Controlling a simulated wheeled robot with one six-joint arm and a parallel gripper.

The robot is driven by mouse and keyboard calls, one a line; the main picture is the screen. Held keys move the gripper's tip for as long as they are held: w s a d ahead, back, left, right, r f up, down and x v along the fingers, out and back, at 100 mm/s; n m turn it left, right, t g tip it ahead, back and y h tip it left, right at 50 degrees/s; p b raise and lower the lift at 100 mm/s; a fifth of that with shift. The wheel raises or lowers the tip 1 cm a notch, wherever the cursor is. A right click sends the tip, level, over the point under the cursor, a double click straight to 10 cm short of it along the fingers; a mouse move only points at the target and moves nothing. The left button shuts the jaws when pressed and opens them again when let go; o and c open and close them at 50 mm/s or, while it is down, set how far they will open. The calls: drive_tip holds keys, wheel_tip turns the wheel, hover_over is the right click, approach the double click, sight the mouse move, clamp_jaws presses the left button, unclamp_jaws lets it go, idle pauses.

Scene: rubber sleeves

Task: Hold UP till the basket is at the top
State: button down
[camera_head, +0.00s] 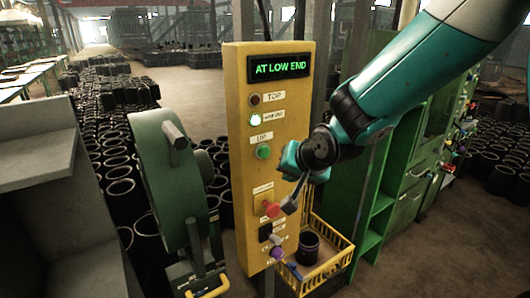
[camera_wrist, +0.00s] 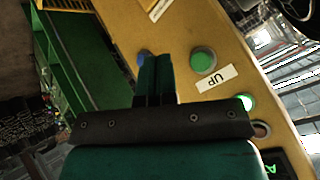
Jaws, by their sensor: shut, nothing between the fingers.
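The yellow control panel (camera_head: 241,170) stands upright, and its display (camera_head: 279,67) reads "AT LOW END". The green UP button (camera_head: 263,152) is uncovered; it also shows in the wrist view (camera_wrist: 203,61), right of my fingers. The TOP lamp (camera_head: 254,99) is dark and the lamp below it (camera_head: 255,120) glows green. My gripper (camera_head: 288,160) is shut and empty, right of the UP button and apart from it; its teal fingers (camera_wrist: 155,60) point towards the panel. The yellow basket (camera_head: 340,258) is low beside the panel, holding a black sleeve (camera_head: 308,247).
A red button (camera_head: 272,209) and a purple-blue knob (camera_head: 277,252) sit lower on the panel. A green machine (camera_head: 168,170) stands left of it. Green shelving (camera_head: 383,200) stands right. Many black sleeves (camera_head: 118,170) cover the floor behind.

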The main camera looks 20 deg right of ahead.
sight(264, 152)
drive_tip(key=w+a, duration=0.2)
drive_tip(key=w, duration=0.4)
drive_tip(key=shift+w+p, duration=0.3)
drive_tip(key=shift+p, duration=0.1)
drive_tip(key=shift+w+a, duration=0.1)
drive_tip(key=shift+w, duration=0.05)
idle(1.6)
drive_tip(key=shift+w+a, duration=0.1)
drive_tip(key=shift+w, duration=0.15)
